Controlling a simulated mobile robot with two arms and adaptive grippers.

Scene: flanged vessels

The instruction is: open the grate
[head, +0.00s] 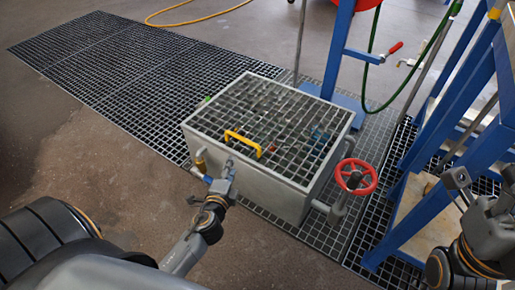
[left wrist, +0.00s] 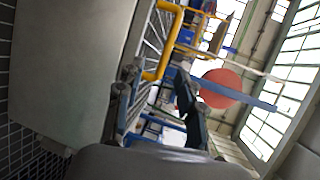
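The grate (head: 285,112) is a grey grid lid lying flat on top of a grey box (head: 255,190). A yellow handle (head: 242,143) stands up near its front edge. In the left wrist view the yellow handle (left wrist: 168,42) shows beyond the fingers. My left gripper (head: 229,167) is in front of the box, just short of the handle and apart from it. Its fingers are spread and empty in the left wrist view (left wrist: 155,92). My right gripper (head: 484,181) is at the right edge, fingers apart, holding nothing visible, away from the grate.
A red valve wheel (head: 356,177) sticks out at the box's right side. Blue frames (head: 440,190) with a green hose (head: 420,65) stand on the right. Floor grating (head: 110,55) runs to the back left.

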